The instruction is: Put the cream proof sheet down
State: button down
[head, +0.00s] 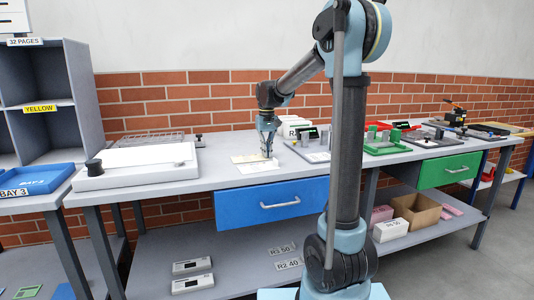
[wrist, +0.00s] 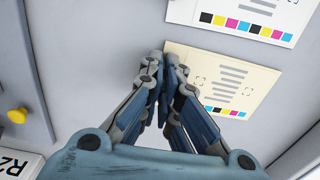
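The cream proof sheet (wrist: 238,82) has grey text lines and a row of colour patches, and shows right of the fingers in the wrist view. In the head view it is a pale sheet (head: 257,166) low over the grey bench top, left of the fingers. My gripper (wrist: 165,68) points down, its fingers close together at the sheet's left edge; it appears shut on that edge. The fingers hide part of the sheet. My gripper also shows in the head view (head: 267,153). I cannot tell whether the sheet touches the bench.
A white sheet with colour patches (wrist: 238,18) lies beside the cream one. A yellow knob (wrist: 17,115) is at the wrist view's left. On the bench (head: 205,178) are a white board (head: 135,165) at left and green fixtures (head: 386,143) at right. A blue drawer (head: 272,203) is below.

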jog(key=c, duration=1.8)
grip_release()
jog(key=shift+f, duration=0.1)
notch_tip(320, 180, up, 12)
